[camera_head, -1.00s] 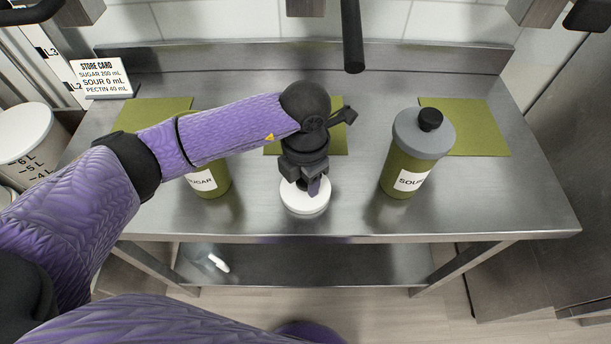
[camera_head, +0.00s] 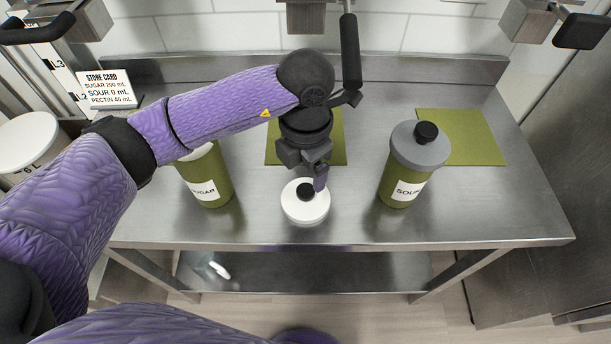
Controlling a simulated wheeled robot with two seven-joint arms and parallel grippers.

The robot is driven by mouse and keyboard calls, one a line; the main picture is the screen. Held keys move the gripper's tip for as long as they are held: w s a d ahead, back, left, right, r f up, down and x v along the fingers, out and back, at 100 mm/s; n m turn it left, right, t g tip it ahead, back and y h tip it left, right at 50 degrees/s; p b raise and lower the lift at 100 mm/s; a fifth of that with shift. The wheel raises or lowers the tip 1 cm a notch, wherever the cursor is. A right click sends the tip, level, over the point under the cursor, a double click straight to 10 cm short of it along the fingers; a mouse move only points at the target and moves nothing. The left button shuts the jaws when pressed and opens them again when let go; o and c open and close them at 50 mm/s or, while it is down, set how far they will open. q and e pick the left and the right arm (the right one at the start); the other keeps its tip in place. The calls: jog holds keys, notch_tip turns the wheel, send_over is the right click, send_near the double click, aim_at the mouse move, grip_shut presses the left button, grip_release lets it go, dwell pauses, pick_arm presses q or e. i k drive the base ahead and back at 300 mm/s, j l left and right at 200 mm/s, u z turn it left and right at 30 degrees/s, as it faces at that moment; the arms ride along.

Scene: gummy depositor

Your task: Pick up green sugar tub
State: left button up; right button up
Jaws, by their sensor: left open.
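The green sugar tub (camera_head: 209,184) with a white SUGAR label stands upright on the steel table, left of the middle. My left forearm passes in front of its top, so I cannot see its rim fully. My left gripper (camera_head: 312,176) is open, to the right of the tub, just above a round white lid with a black knob (camera_head: 305,210) on the table. The gripper holds nothing and the knob shows clear below it. My right gripper is not in view.
A green tub labelled SOUR (camera_head: 404,179), with a grey lid and black knob, stands on the right. Green mats (camera_head: 463,140) lie towards the back. A store card (camera_head: 108,90) stands at the back left. The front middle of the table is clear around the white lid.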

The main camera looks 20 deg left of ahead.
aim_at(205, 171)
jog(key=k+u, duration=0.15)
jog(key=u, duration=0.45)
jog(key=i+u, duration=0.15)
jog(key=u, duration=0.8)
